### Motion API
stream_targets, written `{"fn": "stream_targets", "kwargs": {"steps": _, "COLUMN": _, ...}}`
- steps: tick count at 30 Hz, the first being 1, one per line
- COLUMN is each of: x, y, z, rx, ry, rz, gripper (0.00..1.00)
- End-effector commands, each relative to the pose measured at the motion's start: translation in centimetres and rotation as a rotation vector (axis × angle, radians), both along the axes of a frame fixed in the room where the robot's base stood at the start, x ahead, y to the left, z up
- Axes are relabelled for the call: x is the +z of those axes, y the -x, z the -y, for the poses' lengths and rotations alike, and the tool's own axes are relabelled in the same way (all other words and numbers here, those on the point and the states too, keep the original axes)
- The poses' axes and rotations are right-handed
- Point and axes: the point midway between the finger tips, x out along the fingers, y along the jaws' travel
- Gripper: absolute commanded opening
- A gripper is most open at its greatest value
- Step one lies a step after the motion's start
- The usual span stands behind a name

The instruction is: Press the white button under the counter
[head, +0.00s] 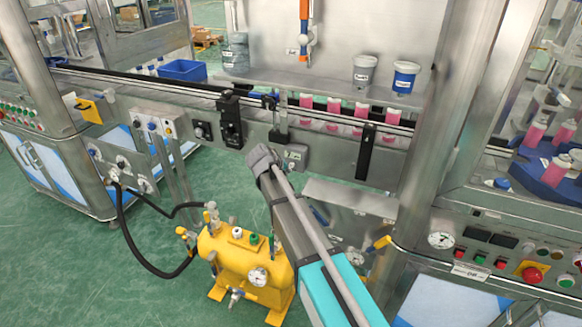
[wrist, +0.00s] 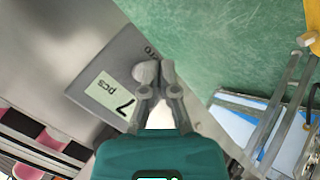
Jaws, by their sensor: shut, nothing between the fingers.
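The counter is a small grey box on the front of the conveyor (head: 295,154), just right of my gripper in the head view. In the wrist view, the counter (wrist: 92,72) fills the area left of the fingers, with a pale display reading "7 pcs". Dark lettering, partly covered, shows beside the fingertips. My gripper (wrist: 154,72) is shut and empty, its fingertips together over the counter's edge in that view. I cannot tell whether they touch it. In the head view the fingertips are not clear.
Pink bottles (head: 333,108) stand on the conveyor behind the counter. A black bracket (head: 365,150) is to its right and a black post (head: 230,120) to its left. A yellow tank (head: 225,265) stands on the floor below. Open green floor (head: 60,255) lies at the left.

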Motion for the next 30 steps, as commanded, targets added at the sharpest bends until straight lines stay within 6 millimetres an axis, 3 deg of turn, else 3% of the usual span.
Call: {"fn": "stream_targets", "kwargs": {"steps": 30, "x": 0.03, "y": -0.82, "z": 0.32, "rx": -0.001, "ry": -0.001, "rz": 0.000, "gripper": 0.00}}
